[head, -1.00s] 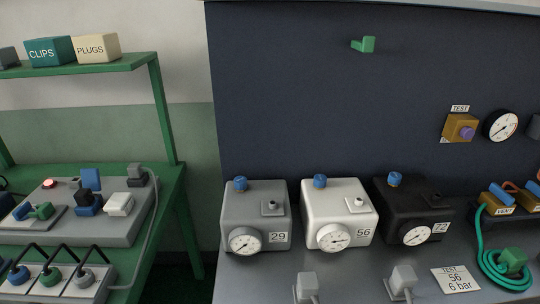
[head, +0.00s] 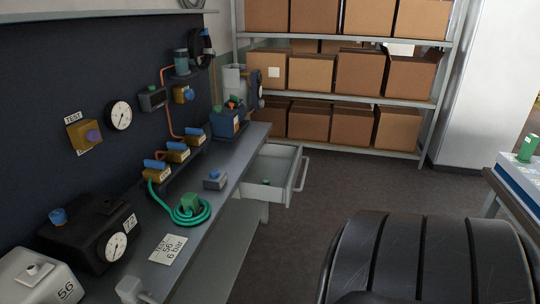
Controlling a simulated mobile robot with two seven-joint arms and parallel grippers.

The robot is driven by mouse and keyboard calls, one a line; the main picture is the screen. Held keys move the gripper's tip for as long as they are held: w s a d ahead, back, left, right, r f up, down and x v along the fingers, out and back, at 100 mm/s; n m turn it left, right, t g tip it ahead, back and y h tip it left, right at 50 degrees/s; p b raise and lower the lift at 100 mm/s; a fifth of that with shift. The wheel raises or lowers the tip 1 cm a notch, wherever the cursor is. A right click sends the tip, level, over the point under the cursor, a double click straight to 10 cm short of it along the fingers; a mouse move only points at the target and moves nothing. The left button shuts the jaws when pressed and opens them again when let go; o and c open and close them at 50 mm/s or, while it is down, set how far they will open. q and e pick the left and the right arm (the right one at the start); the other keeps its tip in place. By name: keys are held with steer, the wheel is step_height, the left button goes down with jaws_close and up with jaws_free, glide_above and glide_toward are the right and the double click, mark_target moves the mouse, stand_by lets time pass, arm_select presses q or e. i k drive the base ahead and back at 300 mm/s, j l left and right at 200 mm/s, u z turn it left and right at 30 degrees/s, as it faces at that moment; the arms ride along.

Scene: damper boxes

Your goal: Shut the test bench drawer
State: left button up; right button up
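The test bench drawer (head: 268,171) stands pulled out from the front of the grey test bench (head: 222,179), toward its far end. Its bar handle (head: 302,174) faces right, over the open floor.
Shelves of cardboard boxes (head: 309,75) stand behind the bench. A large black ribbed object (head: 428,262) fills the lower right. A coiled green hose (head: 190,211) and a test card (head: 167,249) lie on the bench. Floor (head: 352,179) beside the drawer is clear.

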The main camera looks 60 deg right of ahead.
mark_target(279, 164)
steer(key=z, duration=1.45)
steer(key=i+l+z, duration=0.25)
steer(key=l, duration=0.15)
steer(key=i+l+z, duration=0.25)
steer(key=i+l+u, duration=0.3)
steer(key=i+l, duration=0.15)
steer(key=i, duration=0.2)
steer(key=i+l+u, duration=0.3)
steer(key=i+l, duration=0.3)
